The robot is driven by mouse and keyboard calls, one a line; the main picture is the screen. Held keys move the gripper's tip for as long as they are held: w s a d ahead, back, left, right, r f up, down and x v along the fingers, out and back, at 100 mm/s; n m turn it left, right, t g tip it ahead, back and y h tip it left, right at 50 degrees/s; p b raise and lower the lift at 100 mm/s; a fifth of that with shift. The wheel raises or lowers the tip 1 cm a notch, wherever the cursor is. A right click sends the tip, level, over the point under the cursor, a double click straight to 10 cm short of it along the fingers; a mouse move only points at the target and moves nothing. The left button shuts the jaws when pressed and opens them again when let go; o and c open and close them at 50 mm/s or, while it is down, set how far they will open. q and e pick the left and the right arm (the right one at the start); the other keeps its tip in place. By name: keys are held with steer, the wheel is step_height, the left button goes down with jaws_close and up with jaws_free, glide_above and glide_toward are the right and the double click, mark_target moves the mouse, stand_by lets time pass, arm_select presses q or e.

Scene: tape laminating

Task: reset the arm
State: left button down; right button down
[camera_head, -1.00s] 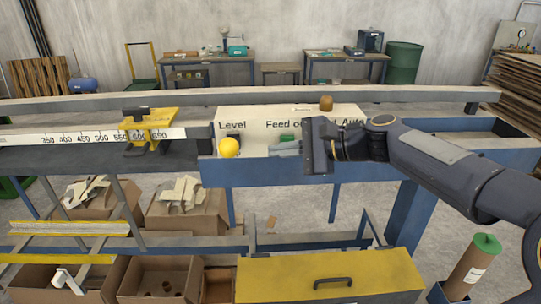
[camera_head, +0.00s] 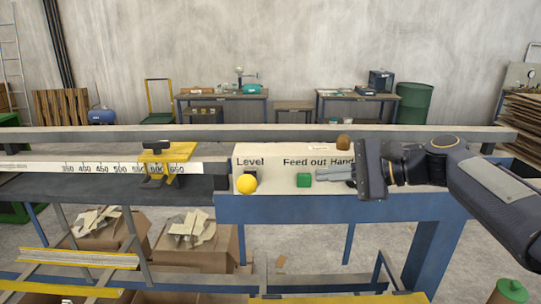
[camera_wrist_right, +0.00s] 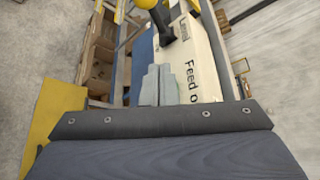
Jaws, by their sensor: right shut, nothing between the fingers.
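My right gripper (camera_head: 322,174) reaches in from the right in the head view, in front of the cream control panel (camera_head: 276,160). Its grey fingers are closed together with nothing between them and point left, a little right of the green button (camera_head: 304,180). In the right wrist view the closed fingers (camera_wrist_right: 159,86) lie over the panel area, beside the "Feed out" lettering. The yellow ball knob (camera_head: 246,184) of the "Level" lever is further left, apart from the fingers. The gripper body hides the panel's right part. My left gripper is not in view.
A yellow clamp (camera_head: 165,160) sits on the number scale (camera_head: 100,168) at the left. Cardboard boxes (camera_head: 196,236) stand under the blue-framed bench. Workbenches (camera_head: 222,96) and a green barrel (camera_head: 413,103) stand far back by the wall.

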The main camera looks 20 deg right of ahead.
steer(key=s+a+f+n+g+h, duration=0.1)
steer(key=s+a+f+n+h, duration=0.1)
steer(key=s+f+n, duration=0.4)
steer(key=s+a+f+n+g+h, duration=0.2)
steer(key=s+f+n, duration=0.5)
steer(key=s+f, duration=1)
steer(key=a+h, duration=0.1)
steer(key=h, duration=0.1)
steer(key=shift+a+h, duration=0.35)
steer(key=shift+h, duration=0.05)
steer(key=shift+f, duration=0.1)
